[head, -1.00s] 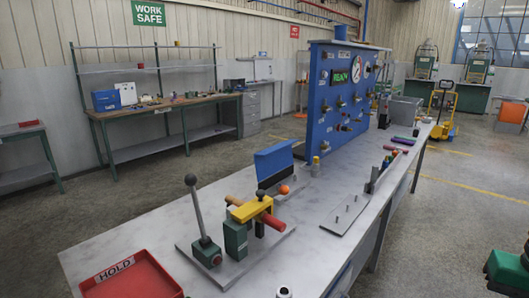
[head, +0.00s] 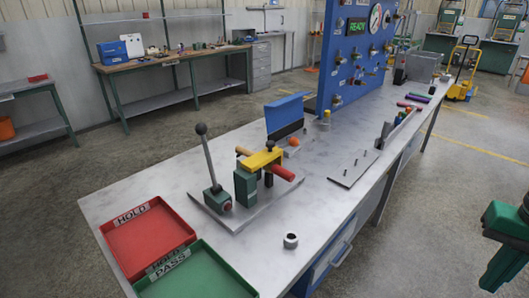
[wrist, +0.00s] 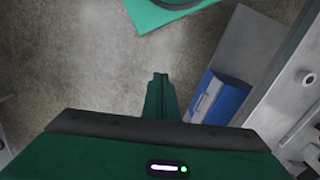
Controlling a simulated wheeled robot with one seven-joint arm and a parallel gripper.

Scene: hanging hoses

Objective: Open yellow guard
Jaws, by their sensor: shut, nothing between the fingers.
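The yellow guard (head: 262,159) lies across the top of a green block fixture (head: 246,186) on a grey plate on the workbench. A red cylinder (head: 283,173) sticks out from under it to the right, and an orange-brown end shows on the left. A black-knobbed lever (head: 209,165) stands on the plate, left of the guard. My gripper (wrist: 160,78) is shut and empty in the wrist view, over the floor beside the bench. The guard is not in the wrist view. Part of my green arm shows at the head view's right edge, well away from the guard.
A red HOLD tray (head: 148,240) and a green PASS tray (head: 200,275) are at the bench's near left. A small metal cup (head: 290,241) stands near the front edge. A blue panel (head: 355,50) rises behind. A blue drawer (wrist: 222,101) shows in the wrist view.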

